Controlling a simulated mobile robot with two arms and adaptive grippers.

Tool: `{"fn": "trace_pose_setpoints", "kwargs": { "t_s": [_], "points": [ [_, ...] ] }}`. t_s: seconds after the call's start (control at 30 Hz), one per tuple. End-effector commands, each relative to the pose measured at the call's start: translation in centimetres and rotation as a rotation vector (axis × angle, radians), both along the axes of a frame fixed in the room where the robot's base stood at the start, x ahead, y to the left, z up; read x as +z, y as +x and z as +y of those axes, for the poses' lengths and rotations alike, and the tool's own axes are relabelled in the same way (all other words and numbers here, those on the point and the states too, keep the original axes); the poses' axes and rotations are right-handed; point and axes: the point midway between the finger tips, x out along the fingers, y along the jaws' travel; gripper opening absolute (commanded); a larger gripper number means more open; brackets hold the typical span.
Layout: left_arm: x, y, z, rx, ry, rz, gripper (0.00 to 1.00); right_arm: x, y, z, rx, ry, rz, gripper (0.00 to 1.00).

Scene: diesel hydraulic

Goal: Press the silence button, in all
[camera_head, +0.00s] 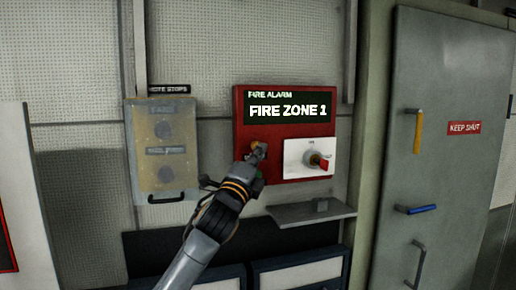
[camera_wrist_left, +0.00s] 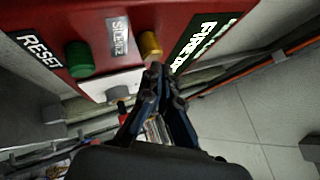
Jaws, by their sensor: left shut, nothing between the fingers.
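The red fire alarm panel (camera_head: 285,92) hangs on the wall and its display (camera_head: 289,110) reads FIRE ZONE 1. In the left wrist view, a SILENCE label (camera_wrist_left: 117,36) sits between a green button (camera_wrist_left: 78,58) and an amber button (camera_wrist_left: 150,45). A RESET label (camera_wrist_left: 39,48) is on the other side of the green button. My left gripper (camera_head: 258,152) is shut and empty, in front of the panel's lower left. Its fingertips (camera_wrist_left: 157,71) are close by the amber button; I cannot tell whether they touch it. My right gripper is not in view.
A white plate (camera_head: 293,170) with a red-handled switch (camera_head: 322,162) is right of the gripper. A yellowish covered box (camera_head: 143,151) is on the left. A small shelf (camera_head: 311,213) juts out below the panel. A grey door (camera_head: 455,80) stands at right.

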Motion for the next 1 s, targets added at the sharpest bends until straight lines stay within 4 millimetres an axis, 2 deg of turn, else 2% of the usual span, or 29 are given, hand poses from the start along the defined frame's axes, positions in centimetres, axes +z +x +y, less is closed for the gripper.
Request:
{"fn": "trace_pose_setpoints", "kwargs": {
  "t_s": [1.0],
  "points": [
    [0.0,1.1,0.4,0.002,0.001,0.000,0.00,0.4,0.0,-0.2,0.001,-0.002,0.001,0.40]
  ]
}}
